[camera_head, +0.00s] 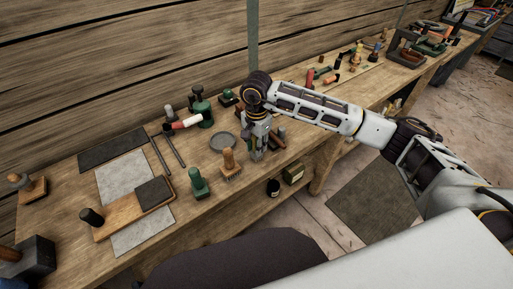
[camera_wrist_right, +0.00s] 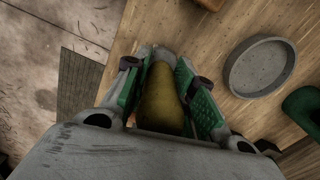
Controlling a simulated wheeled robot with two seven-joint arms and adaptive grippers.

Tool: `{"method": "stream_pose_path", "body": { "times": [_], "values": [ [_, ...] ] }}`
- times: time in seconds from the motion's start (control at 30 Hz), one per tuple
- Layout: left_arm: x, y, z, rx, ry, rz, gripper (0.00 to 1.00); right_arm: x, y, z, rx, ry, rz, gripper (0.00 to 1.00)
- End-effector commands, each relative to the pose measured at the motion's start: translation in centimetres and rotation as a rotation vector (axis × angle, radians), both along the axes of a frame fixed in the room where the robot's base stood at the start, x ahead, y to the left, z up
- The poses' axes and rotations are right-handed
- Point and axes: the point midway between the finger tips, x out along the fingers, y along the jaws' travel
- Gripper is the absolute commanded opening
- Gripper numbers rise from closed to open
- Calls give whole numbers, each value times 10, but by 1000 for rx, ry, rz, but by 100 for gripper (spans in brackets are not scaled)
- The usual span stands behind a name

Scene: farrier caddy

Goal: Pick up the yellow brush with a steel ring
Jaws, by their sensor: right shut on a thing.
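In the right wrist view, a yellow brush (camera_wrist_right: 160,98) with a pale grey part at its far end sits between the two green-padded fingers of my right gripper (camera_wrist_right: 162,85). The fingers are shut on it from both sides. In the head view, my right gripper (camera_head: 258,148) points down at the bench's front part, just right of a round grey dish. The gripper hides most of the brush there, and I cannot tell whether its lower end touches the bench. My left gripper is not in view.
The grey dish (camera_head: 222,141) also shows in the wrist view (camera_wrist_right: 262,67). A tan-handled brush (camera_head: 229,163) and a green-handled one (camera_head: 198,184) stand left of the gripper. Dark tools (camera_head: 279,139) lie close on its right. Green bottles (camera_head: 203,108) stand behind.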

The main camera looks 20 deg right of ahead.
Motion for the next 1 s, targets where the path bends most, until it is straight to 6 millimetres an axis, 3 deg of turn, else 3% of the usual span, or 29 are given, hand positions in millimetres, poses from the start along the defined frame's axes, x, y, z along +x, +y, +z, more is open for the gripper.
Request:
{"method": "stream_pose_path", "body": {
  "times": [0.27, 0.63, 1.0],
  "values": [
    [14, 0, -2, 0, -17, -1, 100, 1, 0, 31, 0, -4, -1, 0],
    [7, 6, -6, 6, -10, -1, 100, 1, 0, 82, 1, -3, 1, 0],
    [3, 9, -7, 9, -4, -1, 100, 0, 0, 95, 1, -1, 0, 0]
  ]
}}
